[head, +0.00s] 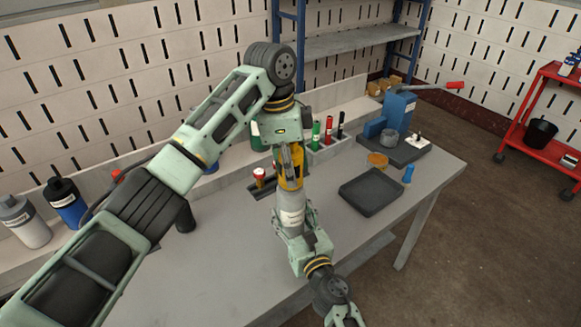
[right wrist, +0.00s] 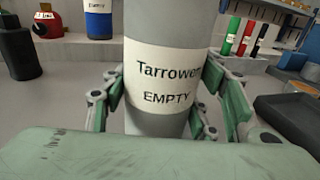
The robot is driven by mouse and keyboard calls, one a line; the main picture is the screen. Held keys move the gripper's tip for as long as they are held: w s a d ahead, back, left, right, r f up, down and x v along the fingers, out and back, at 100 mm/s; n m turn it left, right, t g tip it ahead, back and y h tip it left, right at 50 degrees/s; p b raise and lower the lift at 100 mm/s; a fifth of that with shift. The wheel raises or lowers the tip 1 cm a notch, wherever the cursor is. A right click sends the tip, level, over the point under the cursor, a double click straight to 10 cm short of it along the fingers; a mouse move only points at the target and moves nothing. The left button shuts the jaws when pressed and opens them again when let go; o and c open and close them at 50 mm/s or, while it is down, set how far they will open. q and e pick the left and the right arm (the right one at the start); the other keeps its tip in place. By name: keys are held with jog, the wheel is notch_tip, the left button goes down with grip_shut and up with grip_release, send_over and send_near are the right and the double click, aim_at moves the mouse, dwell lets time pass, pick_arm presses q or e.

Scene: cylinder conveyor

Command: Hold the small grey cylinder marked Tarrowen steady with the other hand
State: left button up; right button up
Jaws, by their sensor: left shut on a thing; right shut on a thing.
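The small grey cylinder (head: 292,216) stands upright near the middle of the head view, its pale label facing me. In the right wrist view the grey cylinder (right wrist: 165,122) fills the middle, and its label reads "Tarrowen EMPTY". My right gripper (head: 292,232) is shut around its lower part, with green fingers on both sides of it. My left gripper (head: 290,168) comes down from above and is shut on a yellow-orange part (head: 289,180) at the cylinder's top. The fingers partly hide that part. I cannot tell whether the cylinder's base touches the table.
A black tray (head: 371,191) lies right of the cylinder on the grey table (head: 225,255). A blue device (head: 398,110) stands at the back right. Red, green and black slim cylinders stand in a rack (head: 325,151) behind. A grey bottle (head: 22,222) and a blue one (head: 66,203) stand at left.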

pick_arm(q)
jog(key=shift+w+a+n, duration=0.1)
jog(key=shift+w+n, duration=0.1)
jog(key=shift+n, duration=0.6)
jog(key=shift+c, duration=0.2)
jog(key=shift+n+t, duration=0.3)
jog(key=shift+n, duration=0.7)
jog(key=n, duration=0.4)
jog(key=shift+t, duration=0.3)
jog(key=o, duration=1.4)
jog(key=shift+s, duration=0.1)
jog(key=shift+c, duration=0.2)
jog(key=shift+r, duration=0.1)
